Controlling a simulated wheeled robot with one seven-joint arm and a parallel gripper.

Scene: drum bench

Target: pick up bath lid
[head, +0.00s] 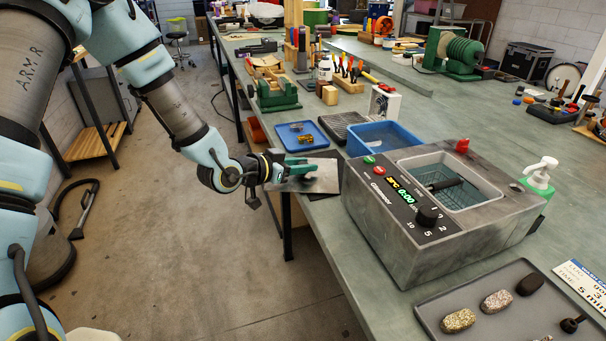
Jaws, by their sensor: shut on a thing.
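The bath lid (318,183) is a flat grey metal plate at the near left edge of the bench, left of the ultrasonic bath. My gripper (303,166), with green fingers, is over it and shut on its handle area; the fingers hide the grip itself. The lid looks about level. I cannot tell whether it rests on the dark mat (334,155) under it or is slightly above. The grey ultrasonic bath (388,247) stands to the right, its tank open, with a dark-handled wire basket (446,184) inside.
A blue tray (297,143) with brass parts and a blue bin (381,135) stand behind the lid. A soap bottle (539,176) stands right of the bath. A grey tray (515,318) with several stones lies in front. Floor left of the bench is mostly clear.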

